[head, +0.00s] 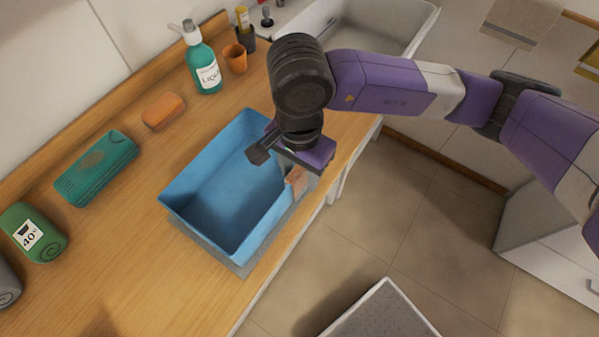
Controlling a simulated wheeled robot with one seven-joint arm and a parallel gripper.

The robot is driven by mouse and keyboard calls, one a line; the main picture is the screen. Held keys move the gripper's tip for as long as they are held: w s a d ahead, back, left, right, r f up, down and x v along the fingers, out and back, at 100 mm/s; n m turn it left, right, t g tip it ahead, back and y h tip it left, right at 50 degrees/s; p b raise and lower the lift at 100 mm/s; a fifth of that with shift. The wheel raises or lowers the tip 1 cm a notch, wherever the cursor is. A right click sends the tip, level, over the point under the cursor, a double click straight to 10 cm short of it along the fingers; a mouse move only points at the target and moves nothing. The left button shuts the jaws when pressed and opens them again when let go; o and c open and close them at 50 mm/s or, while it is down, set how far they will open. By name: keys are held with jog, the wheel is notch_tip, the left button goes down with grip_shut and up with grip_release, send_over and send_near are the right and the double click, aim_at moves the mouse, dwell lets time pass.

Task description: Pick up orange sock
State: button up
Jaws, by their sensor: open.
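A small dull-orange thing (296,180), possibly the orange sock, shows at the right rim of the blue bin (200,237), just below my gripper. Most of it is hidden, so I cannot tell its shape or whether it is touched. My gripper (288,163) is open and points down over the right side of the bin. My wrist and the purple hand cover part of this area. The visible inside of the bin looks empty. A separate orange block-like item (163,111) lies on the counter to the left.
The bin stands on a grey base (240,271) at the edge of the wooden counter (120,262). Behind are a teal soap bottle (205,72), an orange cup (235,59) and a sink (400,22). A teal case (97,168) and green roll (33,233) lie left.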

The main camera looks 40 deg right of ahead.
jog(key=shift+f, duration=0.85)
jog(key=shift+c, duration=0.3)
grip_shut()
jog(key=shift+r, duration=0.1)
